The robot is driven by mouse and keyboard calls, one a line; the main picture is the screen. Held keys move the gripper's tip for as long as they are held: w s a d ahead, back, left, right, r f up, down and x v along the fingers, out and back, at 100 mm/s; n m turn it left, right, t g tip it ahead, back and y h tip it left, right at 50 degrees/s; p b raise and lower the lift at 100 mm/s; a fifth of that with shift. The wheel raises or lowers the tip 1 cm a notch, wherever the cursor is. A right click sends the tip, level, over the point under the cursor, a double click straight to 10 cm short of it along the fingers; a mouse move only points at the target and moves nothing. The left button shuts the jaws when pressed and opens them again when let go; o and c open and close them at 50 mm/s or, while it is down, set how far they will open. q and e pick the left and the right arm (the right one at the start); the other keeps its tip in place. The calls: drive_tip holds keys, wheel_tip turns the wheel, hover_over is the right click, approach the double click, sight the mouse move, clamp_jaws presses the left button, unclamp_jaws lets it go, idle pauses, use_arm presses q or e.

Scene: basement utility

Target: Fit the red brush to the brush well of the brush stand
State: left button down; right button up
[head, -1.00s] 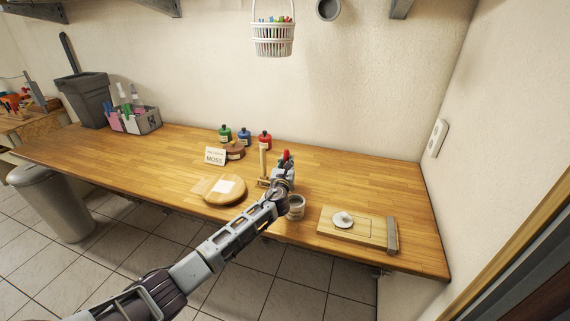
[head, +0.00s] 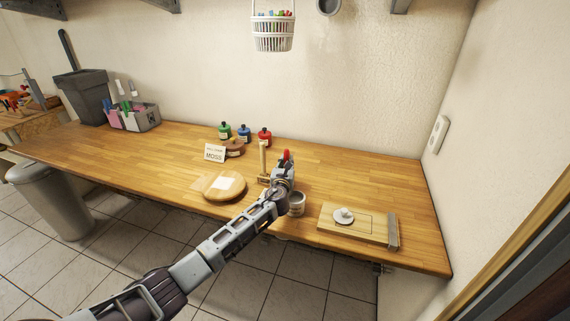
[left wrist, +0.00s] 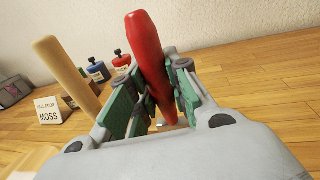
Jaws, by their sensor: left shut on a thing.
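My left gripper (head: 283,180) is shut on the red brush (left wrist: 147,60). Its red handle stands up between the green-padded fingers in the left wrist view, leaning slightly. In the head view the red tip (head: 286,155) shows just above the gripper. The brush's lower end is hidden by the gripper. A pale wooden post (head: 263,157) on a small wooden base stands just left of the gripper; it also shows in the left wrist view (left wrist: 62,68). I cannot tell whether it belongs to the brush stand, and no brush well is clearly visible. My right gripper is out of view.
A grey tin (head: 296,205) stands close right of the gripper. A wooden board (head: 335,228) with a white knob lies farther right. A round wooden board (head: 211,192) lies left. Green, blue and red bottles (head: 264,138) and a MOSS card (head: 215,153) stand behind. The worktop's left middle is clear.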

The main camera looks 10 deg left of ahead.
use_arm(q)
drive_tip(key=shift+f, duration=0.2)
drive_tip(key=c, duration=1.3)
unclamp_jaws()
drive_tip(key=shift+o, duration=0.2)
drive_tip(key=shift+a+r, duration=0.1)
drive_tip(key=shift+r, duration=4.9)
